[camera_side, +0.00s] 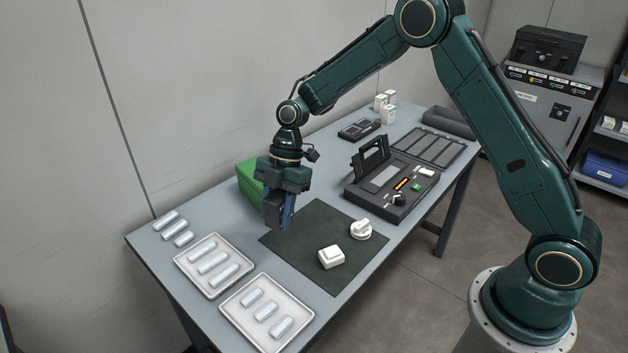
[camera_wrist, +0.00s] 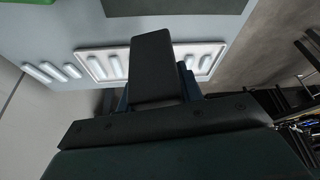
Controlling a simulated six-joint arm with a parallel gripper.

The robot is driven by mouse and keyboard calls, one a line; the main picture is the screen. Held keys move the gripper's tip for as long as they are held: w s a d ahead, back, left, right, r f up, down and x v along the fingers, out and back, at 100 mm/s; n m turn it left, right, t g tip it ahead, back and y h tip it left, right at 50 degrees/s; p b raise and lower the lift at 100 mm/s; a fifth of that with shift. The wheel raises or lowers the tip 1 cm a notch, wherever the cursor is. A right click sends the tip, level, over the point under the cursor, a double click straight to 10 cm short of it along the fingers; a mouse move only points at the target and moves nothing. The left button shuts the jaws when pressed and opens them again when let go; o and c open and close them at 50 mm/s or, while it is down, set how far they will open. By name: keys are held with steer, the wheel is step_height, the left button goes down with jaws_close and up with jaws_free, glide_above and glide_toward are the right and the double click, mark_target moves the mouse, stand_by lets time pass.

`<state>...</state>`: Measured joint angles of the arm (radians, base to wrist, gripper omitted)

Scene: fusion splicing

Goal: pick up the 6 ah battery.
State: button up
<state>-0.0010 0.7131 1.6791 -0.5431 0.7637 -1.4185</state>
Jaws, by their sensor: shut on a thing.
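My gripper (camera_side: 277,222) is shut on a dark blue block (camera_side: 289,210), which I take to be the 6 ah battery. No label on it can be read. My gripper points down, over the area between the green box and the dark mat, and appears raised above the table. In the wrist view, my gripper's dark finger (camera_wrist: 152,70) hides most of the blue block, and blue edges of the block (camera_wrist: 188,82) show beside it.
On the table (camera_side: 150,240), a green box (camera_side: 248,178) stands behind my gripper. A dark mat (camera_side: 300,270) holds a white block (camera_side: 331,257) and a round white part (camera_side: 361,230). Two trays (camera_side: 182,262) (camera_side: 230,312) hold pale cylinders. A splicer case (camera_side: 375,205) stands to the right.

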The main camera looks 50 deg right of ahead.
mark_target(276, 195)
step_height(276, 195, up, 9)
steer(key=shift+r, duration=0.2)
steer(key=shift+w+d, duration=0.1)
steer(key=shift+d, duration=0.05)
stand_by(0.6)
